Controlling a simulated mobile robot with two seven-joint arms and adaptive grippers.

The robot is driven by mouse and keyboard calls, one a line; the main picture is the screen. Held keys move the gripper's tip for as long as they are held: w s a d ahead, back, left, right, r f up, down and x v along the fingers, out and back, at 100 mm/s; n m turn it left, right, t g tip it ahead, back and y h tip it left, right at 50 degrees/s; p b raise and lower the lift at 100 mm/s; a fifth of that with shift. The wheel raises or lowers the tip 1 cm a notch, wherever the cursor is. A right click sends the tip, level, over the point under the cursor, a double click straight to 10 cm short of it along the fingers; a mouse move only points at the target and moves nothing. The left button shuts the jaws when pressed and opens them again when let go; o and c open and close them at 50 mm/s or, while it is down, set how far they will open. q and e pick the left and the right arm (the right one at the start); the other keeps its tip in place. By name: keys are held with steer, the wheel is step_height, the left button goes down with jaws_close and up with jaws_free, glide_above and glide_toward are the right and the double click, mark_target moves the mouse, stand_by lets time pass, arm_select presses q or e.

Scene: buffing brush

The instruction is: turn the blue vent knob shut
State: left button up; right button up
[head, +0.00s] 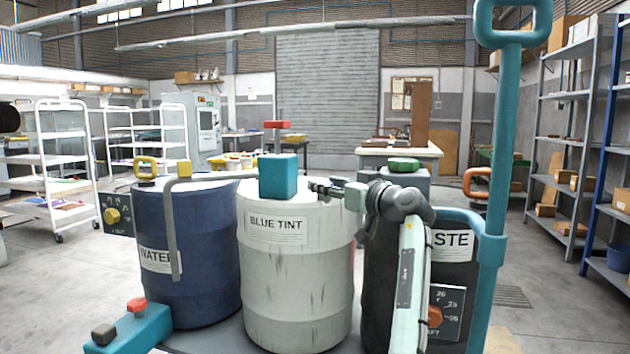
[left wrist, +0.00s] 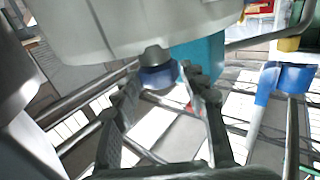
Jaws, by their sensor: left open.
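The blue vent knob (left wrist: 160,77) shows in the left wrist view, which looks upside down, on a short grey collar at the lid of the white drum (head: 295,275) labelled BLUE TINT. In the head view I cannot make out the knob; my gripper seems to cover its place. My left gripper (head: 326,187) is open just right of the teal block (head: 278,176) on that lid. In the left wrist view its fingers stand apart, one on each side of the knob; I cannot tell whether they touch it. My right gripper is not in view.
A teal block with a red T-handle (head: 277,125) stands close beside the gripper. A blue drum (head: 190,290) with a bent grey pipe (head: 172,230) is at left. A dark drum (head: 455,255) is at right, near a tall teal post (head: 490,270). Shelves stand farther back.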

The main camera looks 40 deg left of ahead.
mark_target(315, 196)
arm_select(q)
steer(key=a, duration=0.3)
steer(key=w+a, duration=0.1)
steer(key=a, duration=0.1)
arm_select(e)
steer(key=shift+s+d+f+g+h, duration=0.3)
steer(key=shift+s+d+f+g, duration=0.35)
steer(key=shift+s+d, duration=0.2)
arm_select(q)
steer(key=shift+s, duration=0.1)
jaws_close()
